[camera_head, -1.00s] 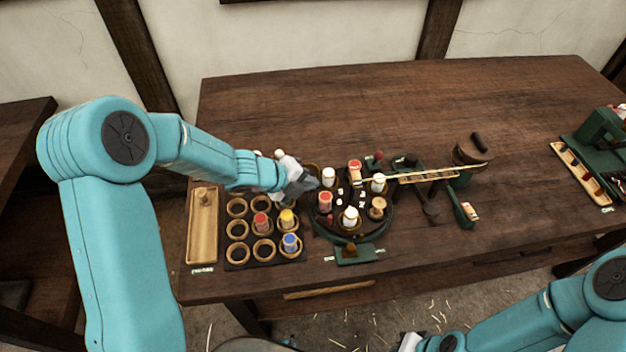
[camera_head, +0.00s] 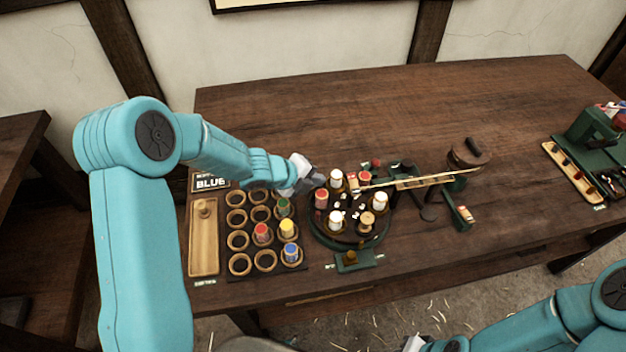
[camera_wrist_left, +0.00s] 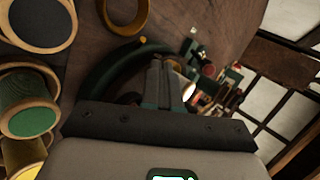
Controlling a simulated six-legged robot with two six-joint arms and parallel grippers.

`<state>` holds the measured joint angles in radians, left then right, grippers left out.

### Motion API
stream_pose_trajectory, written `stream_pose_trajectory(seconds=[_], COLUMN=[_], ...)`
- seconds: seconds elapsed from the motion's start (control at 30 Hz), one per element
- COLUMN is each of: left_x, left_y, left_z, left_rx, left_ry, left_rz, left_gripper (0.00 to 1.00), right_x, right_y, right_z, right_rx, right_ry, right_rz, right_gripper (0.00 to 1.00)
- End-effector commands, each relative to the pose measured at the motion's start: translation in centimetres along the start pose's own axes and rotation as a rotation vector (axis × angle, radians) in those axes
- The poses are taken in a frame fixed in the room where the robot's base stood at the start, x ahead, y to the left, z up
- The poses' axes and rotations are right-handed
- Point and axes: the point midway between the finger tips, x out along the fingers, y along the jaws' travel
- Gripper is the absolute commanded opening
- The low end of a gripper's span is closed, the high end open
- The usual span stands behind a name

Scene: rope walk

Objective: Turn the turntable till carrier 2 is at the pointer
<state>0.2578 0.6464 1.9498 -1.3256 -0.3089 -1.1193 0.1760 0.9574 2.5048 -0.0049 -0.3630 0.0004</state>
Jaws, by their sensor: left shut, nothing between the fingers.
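The round turntable (camera_head: 344,243) has a dark green rim and carries several spools. They include a red one (camera_head: 321,198), a white one (camera_head: 380,200), another white one (camera_head: 336,218) at the front left and a bare wooden one (camera_head: 367,220). Its carrier numbers are too small to read, and I cannot make out the pointer. My left gripper (camera_head: 316,181) is shut and empty at the turntable's back left edge. In the left wrist view its fingers (camera_wrist_left: 165,80) are together beside the curved green rim (camera_wrist_left: 104,68). My right gripper (camera_head: 412,342) barely shows at the bottom edge.
Left of the turntable is a rack (camera_head: 252,250) of rings with green, yellow, red and blue spools. A wooden tray (camera_head: 204,250) and a BLUE sign (camera_head: 210,183) are farther left. A green block (camera_head: 351,262) with a knob stands in front. Bare tabletop lies behind.

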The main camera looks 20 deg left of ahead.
Motion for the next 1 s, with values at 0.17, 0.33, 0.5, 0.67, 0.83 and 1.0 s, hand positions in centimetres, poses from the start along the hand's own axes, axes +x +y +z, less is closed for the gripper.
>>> stream_pose_trajectory(seconds=[0.17, 0.33, 0.5, 0.67, 0.83, 1.0], left_x=[0.5, 1.0, 1.4, 1.6, 1.7, 1.7], left_y=[-0.6, -1.0, -1.4, -1.5, -1.6, -1.6], left_z=[0.3, 0.5, 0.6, 0.6, 0.6, 0.6], left_rx=[0.002, 0.003, 0.004, 0.004, 0.003, 0.003], left_ry=[0.002, 0.002, 0.003, 0.003, 0.003, 0.003], left_rz=[0.001, 0.0, 0.0, 0.0, 0.0, 0.0], left_gripper=[0.0, 0.0, 0.0, 0.0, 0.0, 0.0], right_x=[-0.5, -0.8, -0.9, -1.0, -1.1, -1.1], right_y=[-0.2, -0.3, -0.3, -0.4, -0.4, -0.4], right_z=[0.0, 0.0, 0.0, 0.0, 0.0, 0.0], right_rx=[0.0, 0.0, 0.0, 0.0, 0.0, 0.0], right_ry=[0.0, 0.0, 0.0, 0.0, 0.0, 0.0], right_rz=[0.0, 0.0, 0.0, 0.0, 0.0, 0.0], right_gripper=[0.0, 0.0, 0.0, 0.0, 0.0, 0.0])
